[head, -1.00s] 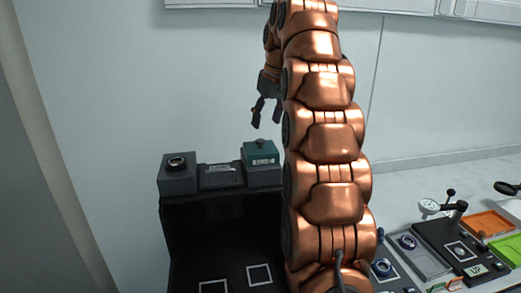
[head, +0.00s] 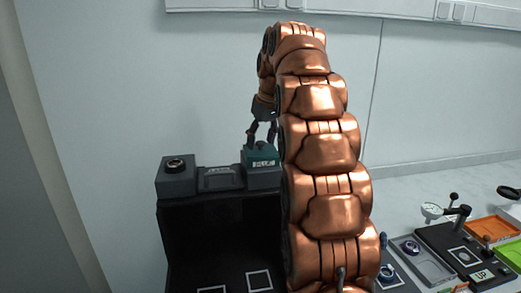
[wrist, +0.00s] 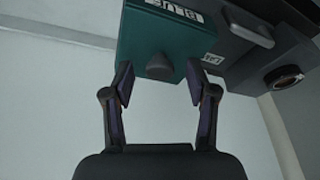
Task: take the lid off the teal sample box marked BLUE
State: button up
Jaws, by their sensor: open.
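The teal sample box (head: 261,158) stands on the right end of a dark raised ledge. Its lettered label reads upside down in the wrist view, where the box (wrist: 145,40) fills the upper middle. A dark knob (wrist: 159,66) stands out from the teal lid. My gripper (head: 262,136) is directly above the box, pointing down. In the wrist view my gripper's open fingers (wrist: 158,80) are to either side of the knob, with gaps on both sides. I cannot tell how far above the lid the tips are.
A grey block with a round dark-ringed top (head: 175,165) stands at the ledge's left end, also seen in the wrist view (wrist: 284,77). A low grey unit (head: 220,178) lies between.

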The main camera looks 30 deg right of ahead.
jog(key=shift+f, duration=0.1)
grip_shut()
dwell(0.5)
dwell(0.3)
